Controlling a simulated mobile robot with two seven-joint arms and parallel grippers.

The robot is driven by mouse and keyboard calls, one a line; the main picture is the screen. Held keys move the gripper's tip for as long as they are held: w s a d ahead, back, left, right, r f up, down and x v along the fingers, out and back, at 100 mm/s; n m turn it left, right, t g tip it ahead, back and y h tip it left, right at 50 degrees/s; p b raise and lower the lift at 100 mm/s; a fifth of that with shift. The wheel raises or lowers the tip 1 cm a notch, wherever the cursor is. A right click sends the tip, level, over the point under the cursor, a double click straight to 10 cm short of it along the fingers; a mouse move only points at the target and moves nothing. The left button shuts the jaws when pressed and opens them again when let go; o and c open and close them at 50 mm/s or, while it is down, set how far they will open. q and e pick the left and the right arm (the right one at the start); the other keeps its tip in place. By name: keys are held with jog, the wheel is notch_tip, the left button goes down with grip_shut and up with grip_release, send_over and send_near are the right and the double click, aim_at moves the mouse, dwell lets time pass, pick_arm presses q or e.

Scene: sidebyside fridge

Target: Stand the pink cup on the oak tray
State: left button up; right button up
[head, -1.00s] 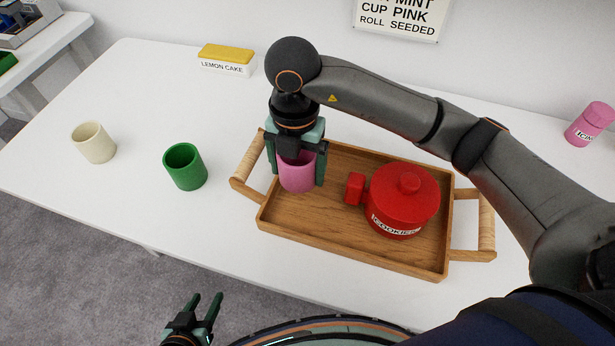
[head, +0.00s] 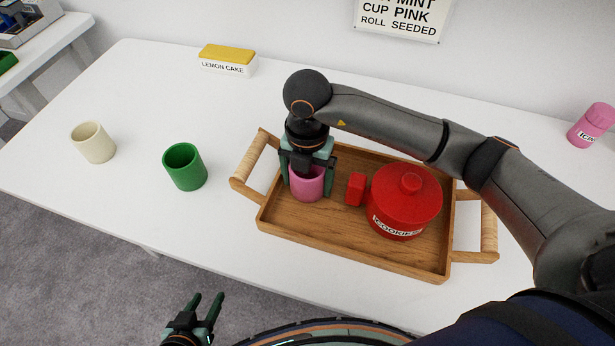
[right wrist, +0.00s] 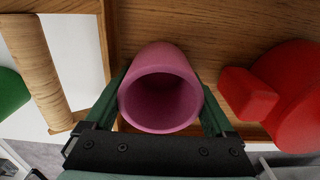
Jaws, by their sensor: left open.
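The pink cup (head: 307,184) is upright between the fingers of my right gripper (head: 309,176), over the left part of the oak tray (head: 350,250). The right wrist view shows the cup's open mouth (right wrist: 162,103) with a finger against each side. I cannot tell whether its base touches the tray floor; the base is hidden in the wrist view. My left gripper (head: 206,306) is open and empty, low at the front, off the table.
A green cup (head: 185,168) and cream cup (head: 94,143) stand left. A lemon cake box (head: 227,62) and pink icing bottle (head: 590,126) stand farther back.

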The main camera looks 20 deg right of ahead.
jog(key=shift+o, duration=0.5)
jog(key=shift+r, duration=0.1)
notch_tip(320, 180, up, 12)
jog(key=p, duration=0.1)
jog(key=shift+p, duration=0.3)
